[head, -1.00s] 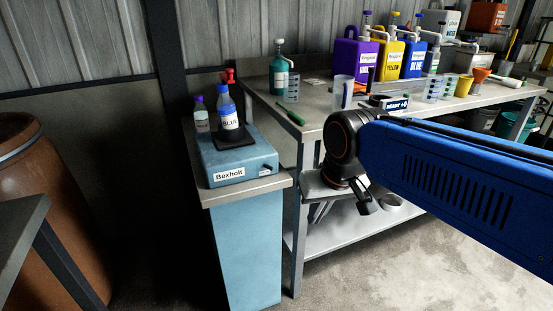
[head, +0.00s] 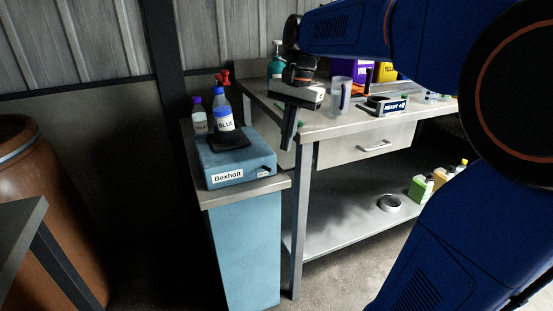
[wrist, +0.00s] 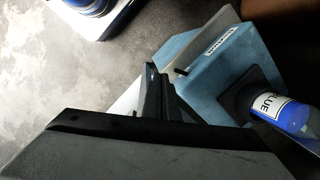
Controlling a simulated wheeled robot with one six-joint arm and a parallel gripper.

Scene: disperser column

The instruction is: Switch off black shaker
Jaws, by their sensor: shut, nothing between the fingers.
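The shaker (head: 240,178) is a blue box labelled Bexholt with a black top plate (head: 232,143). It sits on a blue cabinet. A bottle labelled BLUE (head: 224,122) stands on the plate. A small black switch (head: 265,169) is on the shaker's front, at the right. In the wrist view, the shaker (wrist: 212,70), its switch (wrist: 181,71) and the bottle (wrist: 285,113) lie right of the fingers. My gripper (head: 287,146) points down, right of the shaker and apart from it. Its fingers (wrist: 150,75) are shut and empty. The switch's setting cannot be told.
A metal workbench (head: 330,130) stands close behind and right of my gripper, with a clear jug (head: 338,97) and a READY device (head: 386,105) on it. A purple-capped bottle (head: 199,117) stands behind the shaker. A brown barrel (head: 40,190) is at left.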

